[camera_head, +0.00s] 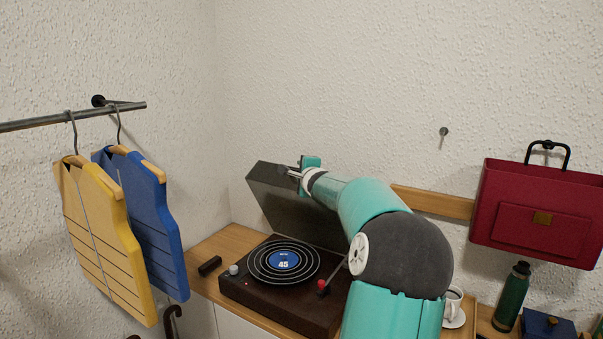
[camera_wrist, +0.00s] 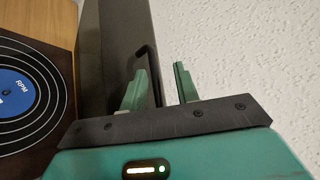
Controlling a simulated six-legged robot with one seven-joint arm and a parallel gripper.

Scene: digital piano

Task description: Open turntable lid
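The turntable (camera_head: 310,310) is a dark brown box on a wooden top, with a black record and blue label on it. Its dark lid (camera_head: 275,190) stands raised at the back, tilted, and also shows in the wrist view (camera_wrist: 105,60). My gripper (camera_head: 293,172) is at the lid's upper edge. In the wrist view, the two green fingers of my gripper (camera_wrist: 160,72) are apart, with the lid's edge between them. A gap shows between the right finger and the lid. My arm hides the lid's right part and some of the turntable.
A yellow vest (camera_head: 100,240) and a blue vest (camera_head: 145,225) hang from a rail at left. A red bag (camera_head: 540,210) hangs at right above a green bottle (camera_head: 511,297). A white cup (camera_head: 453,300) stands right of my arm. A small dark block (camera_head: 210,265) lies left of the turntable.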

